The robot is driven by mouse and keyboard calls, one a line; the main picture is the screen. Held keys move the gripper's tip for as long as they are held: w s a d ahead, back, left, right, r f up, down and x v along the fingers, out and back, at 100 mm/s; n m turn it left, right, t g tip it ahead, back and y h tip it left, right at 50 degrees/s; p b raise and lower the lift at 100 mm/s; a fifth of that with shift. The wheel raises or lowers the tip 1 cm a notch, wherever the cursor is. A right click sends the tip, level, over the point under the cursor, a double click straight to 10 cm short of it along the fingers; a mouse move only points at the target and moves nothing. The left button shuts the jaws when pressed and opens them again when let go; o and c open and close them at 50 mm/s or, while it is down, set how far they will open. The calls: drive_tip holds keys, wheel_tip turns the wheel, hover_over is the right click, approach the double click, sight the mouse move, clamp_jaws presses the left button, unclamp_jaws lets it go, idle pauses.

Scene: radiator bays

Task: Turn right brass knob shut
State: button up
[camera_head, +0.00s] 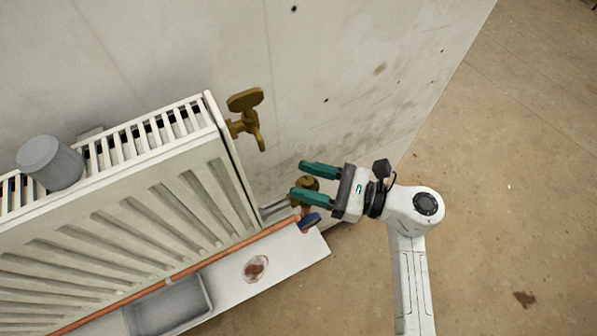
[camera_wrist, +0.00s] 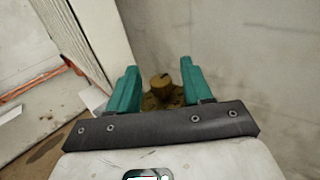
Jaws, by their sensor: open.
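The right brass knob (camera_head: 308,184) sits low at the right end of the radiator, beside the wall. In the wrist view the round brass knob (camera_wrist: 161,82) shows between the two teal fingers, with a wider brass body below it, partly hidden by my gripper. My gripper (camera_head: 298,179) is open, and its fingers point left in the head view. They lie on either side of the knob, and gaps show between it and both fingers in the wrist view (camera_wrist: 159,68). I cannot tell the knob's turn position.
A brass tap (camera_head: 246,117) juts from the radiator's upper right corner. The white radiator (camera_head: 150,195) bears a grey cylinder (camera_head: 50,163). Below run a copper pipe (camera_head: 215,256) and a ledge with a grey tray (camera_head: 167,305). A blue piece (camera_head: 310,222) lies near the knob. Floor at right is free.

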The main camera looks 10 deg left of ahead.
drive_tip(key=shift+w+a, duration=0.2)
drive_tip(key=shift+a, duration=0.85)
drive_tip(key=shift+c, duration=0.5)
clamp_jaws()
drive_tip(key=shift+f+m+t, duration=0.1)
drive_tip(key=shift+m+t, duration=0.2)
drive_tip(key=shift+t, duration=0.2)
drive_tip(key=shift+m+t+h+b, duration=0.35)
drive_tip(key=shift+m+t, duration=0.25)
drive_tip(key=shift+t, duration=0.3)
drive_tip(key=m+t, duration=0.1)
drive_tip(key=m+t+h, duration=0.1)
drive_tip(key=t, duration=0.1)
drive_tip(key=m+t+h+b, duration=0.1)
drive_tip(key=shift+w+d+t+h, duration=0.15)
drive_tip(key=shift+w+t+h, duration=0.1)
drive_tip(key=shift+w+t, duration=0.05)
drive_tip(key=m+t+h, duration=0.4)
drive_tip(key=shift+w+d+m+h, duration=0.25)
drive_tip(key=shift+m+h, duration=0.05)
drive_tip(key=shift+h, duration=0.1)
drive_tip(key=shift+m+t+h, duration=0.6)
drive_tip(key=shift+t+h, duration=0.1)
drive_tip(key=shift+h, duration=0.2)
